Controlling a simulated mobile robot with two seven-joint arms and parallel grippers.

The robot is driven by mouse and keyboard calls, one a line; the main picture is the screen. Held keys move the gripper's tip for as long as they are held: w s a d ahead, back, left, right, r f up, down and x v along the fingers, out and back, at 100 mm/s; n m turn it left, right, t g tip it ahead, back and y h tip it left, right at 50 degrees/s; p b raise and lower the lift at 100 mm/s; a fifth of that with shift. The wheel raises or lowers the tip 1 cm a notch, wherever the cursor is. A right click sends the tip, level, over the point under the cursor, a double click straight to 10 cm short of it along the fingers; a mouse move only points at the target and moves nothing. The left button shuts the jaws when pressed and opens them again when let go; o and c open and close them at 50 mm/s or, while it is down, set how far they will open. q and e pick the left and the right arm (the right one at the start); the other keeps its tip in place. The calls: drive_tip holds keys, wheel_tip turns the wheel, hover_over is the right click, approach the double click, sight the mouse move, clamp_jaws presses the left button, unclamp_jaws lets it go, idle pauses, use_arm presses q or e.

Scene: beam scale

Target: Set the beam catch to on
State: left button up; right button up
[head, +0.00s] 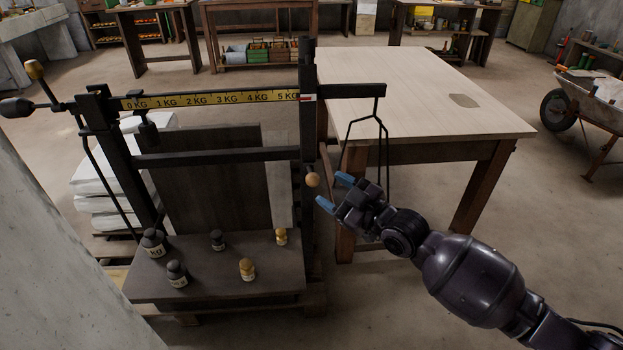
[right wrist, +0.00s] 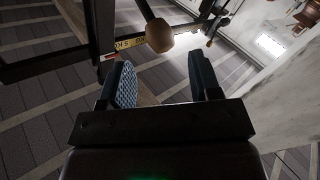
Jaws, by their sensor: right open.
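The beam scale (head: 225,156) stands on the left in the head view, with a yellow graduated beam (head: 210,99) marked 0 to 5 KG. A round wooden knob (head: 313,180) sits on its right post; I cannot tell for sure that this is the beam catch. The knob also shows in the right wrist view (right wrist: 160,35), just beyond the fingertips. My right gripper (head: 334,190) is open, its blue fingertips apart and close to the knob's right side, with nothing between them. My left gripper is not in view.
Several small weights (head: 176,273) stand on the scale's dark platform (head: 215,292). A black hanger (head: 350,130) hangs from the beam's right end near my right gripper. A pale wooden table (head: 430,85) stands behind, and a wheelbarrow (head: 597,110) is at the far right.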

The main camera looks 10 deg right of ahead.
sight(319, 182)
drive_tip(key=b+x, duration=0.1)
drive_tip(key=x, duration=0.5)
drive_tip(key=shift+w+a+f, duration=0.1)
drive_tip(key=shift+w+a, duration=0.1)
drive_tip(key=shift+w, duration=0.05)
clamp_jaws()
